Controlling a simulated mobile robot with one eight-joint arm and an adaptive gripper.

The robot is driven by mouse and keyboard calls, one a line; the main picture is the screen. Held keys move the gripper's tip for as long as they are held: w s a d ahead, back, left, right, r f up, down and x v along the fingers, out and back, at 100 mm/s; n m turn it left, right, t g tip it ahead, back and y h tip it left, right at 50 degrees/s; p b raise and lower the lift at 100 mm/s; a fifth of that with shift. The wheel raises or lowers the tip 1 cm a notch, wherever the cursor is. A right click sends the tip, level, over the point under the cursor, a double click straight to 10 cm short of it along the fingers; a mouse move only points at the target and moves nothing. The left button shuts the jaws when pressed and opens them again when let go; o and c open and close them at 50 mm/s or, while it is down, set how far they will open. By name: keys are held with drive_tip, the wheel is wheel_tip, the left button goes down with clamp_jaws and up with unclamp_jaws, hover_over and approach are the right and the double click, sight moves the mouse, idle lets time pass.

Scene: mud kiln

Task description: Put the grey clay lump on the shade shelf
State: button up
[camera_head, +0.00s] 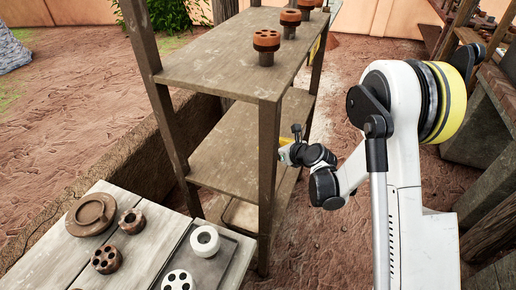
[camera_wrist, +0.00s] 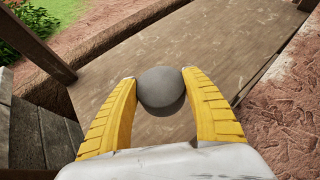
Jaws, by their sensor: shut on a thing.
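The grey clay lump (camera_wrist: 161,91) is a smooth round ball between the yellow fingers of my gripper (camera_wrist: 159,76), which is shut on it. The wooden shelf (camera_head: 232,160) stands at the middle of the head view, with a top board, a middle board and a lower one. In the head view my gripper (camera_head: 285,146) is at the right side of the shelf, near the middle board's level. A shelf board (camera_wrist: 215,40) lies beneath the lump in the wrist view; I cannot tell whether they touch. The lump is not discernible in the head view.
Brown pots with holes (camera_head: 266,46) stand in a row on the top board. A wooden table (camera_head: 140,262) at the lower left holds brown and white clay pieces and a dark tray. Shelf posts (camera_head: 268,190) stand close to my gripper. The visible part of the middle board is bare.

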drive_tip(key=b, duration=0.2)
hover_over(257, 158)
wheel_tip(257, 158, down, 4)
drive_tip(key=shift+w+f, duration=0.1)
drive_tip(key=shift+f, duration=0.1)
wheel_tip(257, 158, down, 4)
drive_tip(key=b, duration=0.2)
drive_tip(key=shift+b, duration=0.3)
drive_tip(key=shift+r, duration=0.15)
drive_tip(key=shift+f, duration=0.2)
drive_tip(key=o, duration=1.3)
drive_tip(key=shift+r, duration=0.1)
